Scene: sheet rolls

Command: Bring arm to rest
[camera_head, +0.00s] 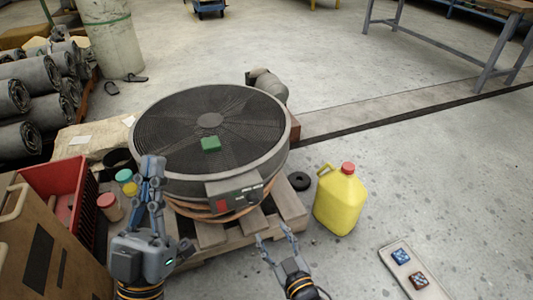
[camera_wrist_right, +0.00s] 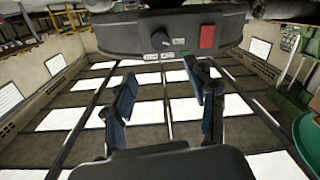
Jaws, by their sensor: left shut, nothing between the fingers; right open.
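My left gripper (camera_head: 152,170) is shut and empty. In the head view it stands in front of the left edge of the round black fan (camera_head: 180,125), covering part of its rim. My right gripper (camera_head: 276,240) is open and empty in front of the pallet (camera_head: 290,205), to the right of the fan's control box (camera_head: 240,192). In the right wrist view the open fingers (camera_wrist_right: 165,95) have nothing between them, and the control box (camera_wrist_right: 175,38) with its red switch fills the upper part. A small green block (camera_head: 210,144) lies on the fan's grille.
A yellow jug (camera_head: 341,200) with a red cap stands right of the pallet. A tray (camera_head: 414,272) with two small patterned blocks lies at lower right. A red crate (camera_head: 62,180), jars (camera_head: 110,206) and a cardboard box (camera_head: 45,245) crowd the left. The floor at right is mostly clear.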

